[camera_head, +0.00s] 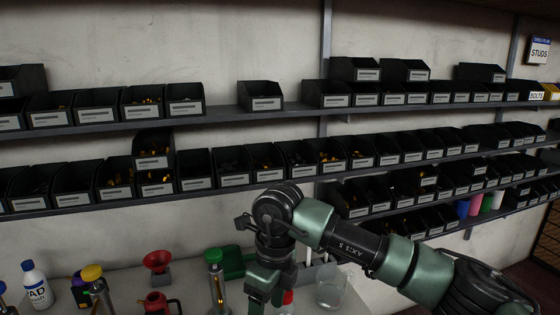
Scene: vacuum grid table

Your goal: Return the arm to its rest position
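My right arm, dark with green link covers, reaches in from the lower right. Its wrist bends down near the middle of the view, over the table (205,275). My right gripper (264,291) points down at the bottom edge; its fingertips are not clear, and I cannot tell whether it is open or shut. A small red part (287,298) shows right beside it; I cannot tell if they touch. My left gripper is not in view.
Near the gripper stand a green-topped dispenser (214,257), a clear beaker (330,289) and a green item (232,262). A red funnel (157,262), red can (158,302) and white bottle (37,287) stand left. Shelves of black bins (265,103) line the wall behind.

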